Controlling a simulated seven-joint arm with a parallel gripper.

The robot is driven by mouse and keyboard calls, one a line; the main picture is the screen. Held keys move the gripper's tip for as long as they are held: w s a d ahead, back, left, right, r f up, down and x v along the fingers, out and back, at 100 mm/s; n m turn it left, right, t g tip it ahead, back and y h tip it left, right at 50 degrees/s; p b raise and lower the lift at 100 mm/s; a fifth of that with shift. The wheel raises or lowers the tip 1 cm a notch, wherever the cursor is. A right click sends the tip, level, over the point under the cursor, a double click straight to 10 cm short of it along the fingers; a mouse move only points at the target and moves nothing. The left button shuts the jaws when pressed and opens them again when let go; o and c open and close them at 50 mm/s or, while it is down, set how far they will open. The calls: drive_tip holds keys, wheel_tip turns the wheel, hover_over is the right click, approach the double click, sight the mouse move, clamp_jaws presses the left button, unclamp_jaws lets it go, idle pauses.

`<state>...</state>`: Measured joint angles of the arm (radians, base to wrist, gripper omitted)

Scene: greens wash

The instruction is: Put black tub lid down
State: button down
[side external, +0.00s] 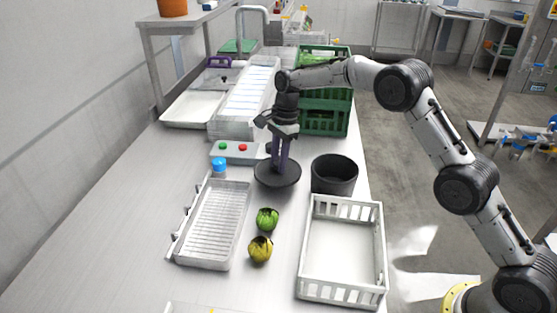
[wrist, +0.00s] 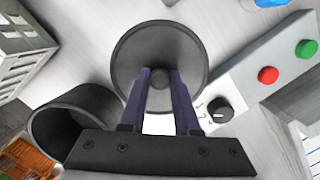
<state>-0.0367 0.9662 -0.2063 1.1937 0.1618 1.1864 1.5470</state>
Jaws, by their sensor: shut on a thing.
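The black tub lid (side external: 278,174) is a dark round disc with a knob in its centre. My gripper (side external: 281,170) points straight down over it and is shut on the knob. In the wrist view the two purple fingers (wrist: 160,80) close on the knob of the lid (wrist: 133,52). The lid looks level and is at or just above the table; I cannot tell whether it touches. The black tub (side external: 334,176) stands open, just right of the lid, and shows at the lower left in the wrist view (wrist: 75,122).
A control box with green and red buttons (side external: 234,152) and a blue-capped bottle (side external: 218,168) are left of the lid. A green crate (side external: 325,122) stands behind.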

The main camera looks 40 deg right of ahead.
drive_tip(key=shift+f, duration=0.4)
drive_tip(key=c, duration=0.6)
unclamp_jaws()
drive_tip(key=shift+c, duration=0.2)
wheel_tip(320, 180, up, 12)
drive_tip(key=d, duration=0.2)
drive_tip(key=s+r+n+t, duration=0.1)
drive_tip(key=s+r+n, duration=0.3)
drive_tip(key=s+r, duration=0.45)
drive_tip(key=s+d+r+n+t+h, duration=0.15)
drive_tip(key=s+r+n, duration=0.3)
drive_tip(key=s, duration=0.65)
drive_tip(key=s+d+f+n+t, duration=0.1)
drive_tip(key=s+f+n, duration=0.3)
drive_tip(key=s, duration=0.7)
drive_tip(key=s+d+f+n+t, duration=0.1)
drive_tip(key=s+f+n, duration=0.4)
drive_tip(key=s, duration=0.6)
drive_tip(key=shift+t, duration=0.55)
